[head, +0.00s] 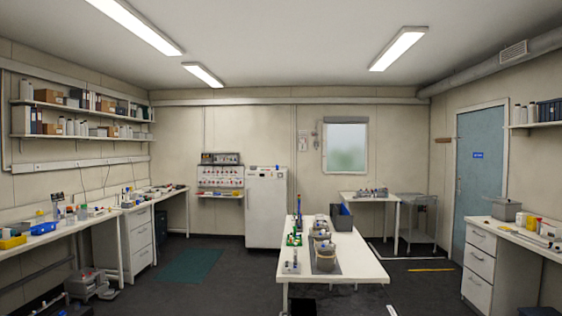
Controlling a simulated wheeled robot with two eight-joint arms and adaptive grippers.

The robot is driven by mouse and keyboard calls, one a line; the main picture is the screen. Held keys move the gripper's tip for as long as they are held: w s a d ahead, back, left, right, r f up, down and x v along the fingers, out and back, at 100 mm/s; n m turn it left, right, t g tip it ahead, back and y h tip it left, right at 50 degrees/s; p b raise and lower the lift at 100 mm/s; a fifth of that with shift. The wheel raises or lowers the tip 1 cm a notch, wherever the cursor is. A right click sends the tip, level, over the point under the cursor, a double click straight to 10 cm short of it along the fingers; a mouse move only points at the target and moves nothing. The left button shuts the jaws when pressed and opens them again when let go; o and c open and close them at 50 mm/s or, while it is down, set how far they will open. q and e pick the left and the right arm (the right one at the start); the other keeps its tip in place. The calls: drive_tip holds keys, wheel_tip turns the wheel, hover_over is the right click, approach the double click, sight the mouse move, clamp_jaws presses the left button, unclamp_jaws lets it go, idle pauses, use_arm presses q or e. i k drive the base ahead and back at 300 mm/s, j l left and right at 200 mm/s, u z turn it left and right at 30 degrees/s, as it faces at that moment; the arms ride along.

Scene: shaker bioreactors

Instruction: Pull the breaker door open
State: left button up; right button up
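On the back wall, left of centre, hangs a panel (220,177) with rows of small switches or knobs, some of them red. A dark-fronted unit (220,158) sits on top of it. To its right stands a tall white cabinet (266,212) on the floor, its front door looking shut. No part is clearly marked as a breaker door, and at this distance I cannot tell which front it is. Neither of my grippers is in view.
A white table (357,262) with bioreactor vessels (325,256) stands in the middle. A bench (75,228) lines the left wall; drawers (479,262) stand at right. A cart (416,232) is at the back right. Floor around the green mat (190,267) is clear.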

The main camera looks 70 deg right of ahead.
sight(224, 159)
drive_tip(key=z, duration=1.85)
drive_tip(key=i+j, duration=0.1)
drive_tip(key=i, duration=2.95)
drive_tip(key=i+j, duration=0.15)
drive_tip(key=i, duration=2.85)
drive_tip(key=i+j, duration=0.1)
drive_tip(key=i, duration=2.95)
drive_tip(key=i+j, duration=0.15)
drive_tip(key=i, duration=2.9)
